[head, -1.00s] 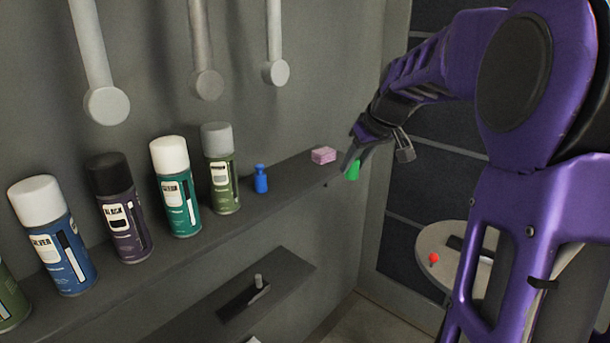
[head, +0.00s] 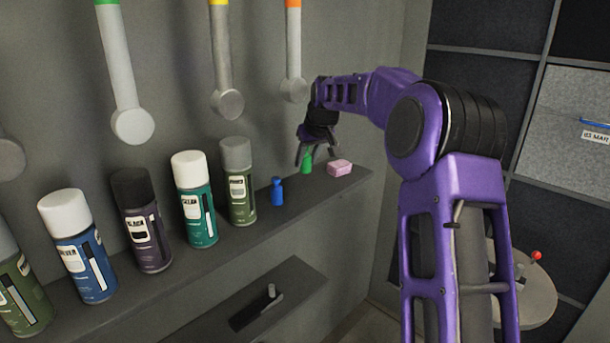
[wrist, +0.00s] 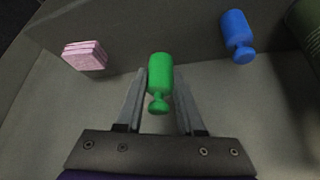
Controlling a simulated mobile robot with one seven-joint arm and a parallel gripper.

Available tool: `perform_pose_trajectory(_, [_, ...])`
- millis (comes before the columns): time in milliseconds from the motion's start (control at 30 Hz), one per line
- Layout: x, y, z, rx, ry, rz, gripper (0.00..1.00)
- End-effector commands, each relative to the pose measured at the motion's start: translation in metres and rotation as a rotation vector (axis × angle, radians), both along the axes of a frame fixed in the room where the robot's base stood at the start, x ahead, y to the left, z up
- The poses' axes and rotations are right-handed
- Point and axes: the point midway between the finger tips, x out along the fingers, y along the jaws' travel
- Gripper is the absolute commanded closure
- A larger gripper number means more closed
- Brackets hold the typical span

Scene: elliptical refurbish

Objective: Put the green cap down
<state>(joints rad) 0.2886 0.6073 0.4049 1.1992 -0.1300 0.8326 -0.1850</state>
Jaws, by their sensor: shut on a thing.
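The green cap (head: 307,162) is a small bottle-shaped piece with a narrow neck and a knob. My gripper (head: 305,160) is shut on it above the upper shelf, between a blue piece and a pink block. In the wrist view the green cap (wrist: 160,78) sits between the two fingers of my gripper (wrist: 159,90), its knob toward the palm. Whether its far end touches the shelf (head: 225,250) I cannot tell.
A similar blue piece (head: 277,192) stands left of the green cap, and a pink block (head: 340,168) lies to its right. Spray cans, the nearest olive green (head: 238,190), line the shelf further left. Grey rods (head: 293,60) hang on the wall above.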

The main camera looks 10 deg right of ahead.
Motion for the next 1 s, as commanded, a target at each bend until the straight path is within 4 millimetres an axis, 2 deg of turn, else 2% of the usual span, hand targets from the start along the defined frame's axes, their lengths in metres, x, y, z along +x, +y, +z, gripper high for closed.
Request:
perform_pose_trajectory(33, [-0.001, -0.001, -0.008, 0.000, 0.002, -0.001, 1.00])
perform_pose_trajectory(267, [-0.001, -0.001, -0.023, 0.001, 0.000, -0.001, 1.00])
perform_pose_trajectory(467, [-0.001, -0.001, -0.053, 0.000, 0.002, 0.001, 1.00])
perform_pose_trajectory(567, [0.006, 0.004, -0.057, 0.001, -0.001, 0.001, 1.00])
perform_pose_trajectory(900, [0.006, 0.003, -0.061, -0.001, -0.001, -0.001, 1.00])
perform_pose_trajectory(933, [0.006, 0.003, -0.060, -0.001, -0.001, -0.001, 0.60])
perform_pose_trajectory(1000, [0.006, 0.003, -0.060, -0.001, -0.001, -0.001, 0.47])
